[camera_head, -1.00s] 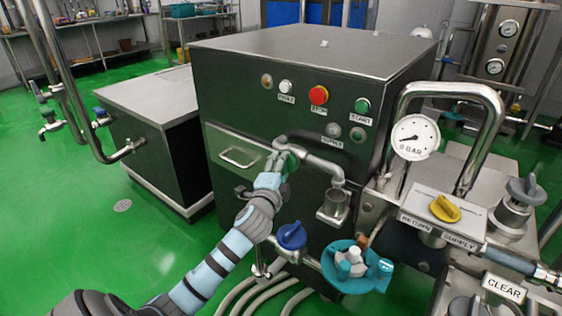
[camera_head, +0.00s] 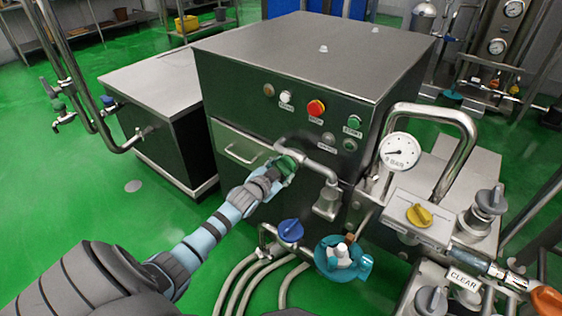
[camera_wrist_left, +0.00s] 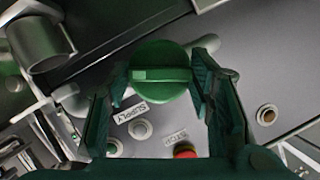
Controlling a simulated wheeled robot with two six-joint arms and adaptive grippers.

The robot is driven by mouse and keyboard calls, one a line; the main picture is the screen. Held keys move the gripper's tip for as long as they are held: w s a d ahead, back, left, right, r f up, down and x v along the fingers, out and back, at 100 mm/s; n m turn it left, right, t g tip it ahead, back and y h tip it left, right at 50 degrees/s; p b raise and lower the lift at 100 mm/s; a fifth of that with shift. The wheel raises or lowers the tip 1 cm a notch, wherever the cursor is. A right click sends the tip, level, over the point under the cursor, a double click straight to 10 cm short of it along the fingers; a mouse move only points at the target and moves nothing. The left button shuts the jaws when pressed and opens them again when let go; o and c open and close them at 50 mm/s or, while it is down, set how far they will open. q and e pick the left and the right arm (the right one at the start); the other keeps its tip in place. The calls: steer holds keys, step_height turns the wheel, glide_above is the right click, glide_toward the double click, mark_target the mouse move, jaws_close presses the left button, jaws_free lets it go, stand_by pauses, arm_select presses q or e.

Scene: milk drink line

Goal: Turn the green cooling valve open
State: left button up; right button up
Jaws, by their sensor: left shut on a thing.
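The green cooling valve (camera_head: 288,161) is a round knob on the grey pipe at the front of the dark machine. My left gripper (camera_head: 281,170) reaches it from the lower left and partly covers it. In the left wrist view the green knob (camera_wrist_left: 160,82) sits between the two fingers of my left gripper (camera_wrist_left: 160,62), and its raised bar lies nearly level across the picture. The fingers are shut on the knob's sides. My right gripper is not in view.
Above the valve are a red stop button (camera_head: 316,107) and a green start button (camera_head: 354,122). The pipe's spout ends over a metal cup (camera_head: 327,203). A blue valve (camera_head: 291,230) and a teal pump (camera_head: 343,259) stand below. A pressure gauge (camera_head: 399,151) is at right.

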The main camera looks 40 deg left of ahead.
arm_select(q)
steer(key=shift+w+a+r+n+h, duration=0.1)
steer(key=shift+r+n+h, duration=0.15)
steer(key=shift+n+h, duration=0.05)
steer(key=shift+f+n+h, duration=0.15)
steer(key=shift+n+h, duration=0.25)
steer(key=shift+n, duration=0.2)
steer(key=shift+a+n+h+b, duration=0.1)
steer(key=shift+n+h+b, duration=0.6)
steer(key=shift+n+b, duration=0.25)
steer(key=o, duration=1)
steer(key=shift+o, duration=0.8)
steer(key=shift+w+f, duration=0.1)
